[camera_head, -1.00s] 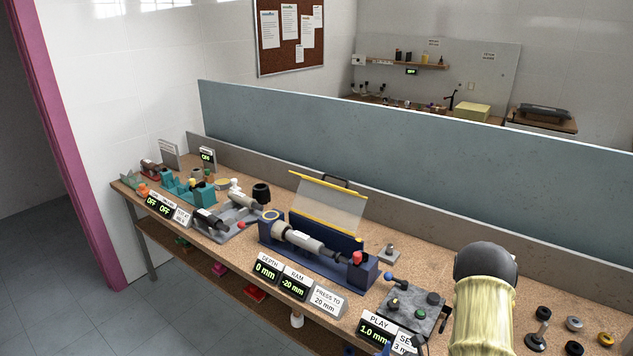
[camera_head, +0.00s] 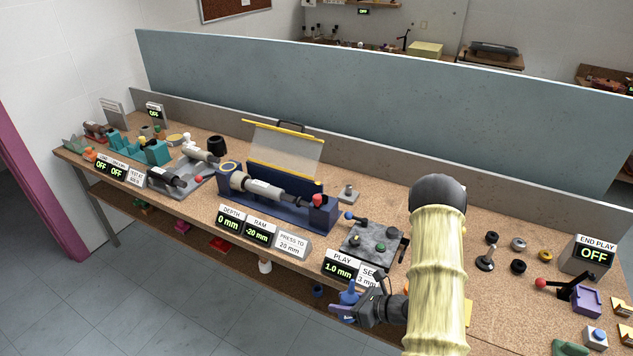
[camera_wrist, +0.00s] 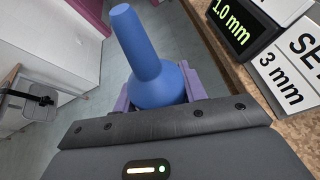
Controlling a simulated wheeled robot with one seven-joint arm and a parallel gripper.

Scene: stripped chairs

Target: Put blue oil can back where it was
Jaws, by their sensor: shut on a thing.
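The blue oil can (camera_wrist: 150,62) is in my gripper (camera_wrist: 162,92), its long narrow spout pointing away from the wrist and its wider body between the purple fingers. In the head view the blue oil can (camera_head: 350,293) shows small at my gripper (camera_head: 345,309), in front of the bench's front edge, near the PLAY display. My gripper is shut on the can. My pale yellow arm link hides part of the bench to the right of it. The can's underside is hidden.
The long workbench (camera_head: 232,268) carries a blue press (camera_head: 270,197), a grey plate fixture (camera_head: 372,241) and several label signs along its front edge. The PLAY display (camera_head: 341,267) stands close to my gripper. Open grey floor (camera_head: 180,300) lies before the bench.

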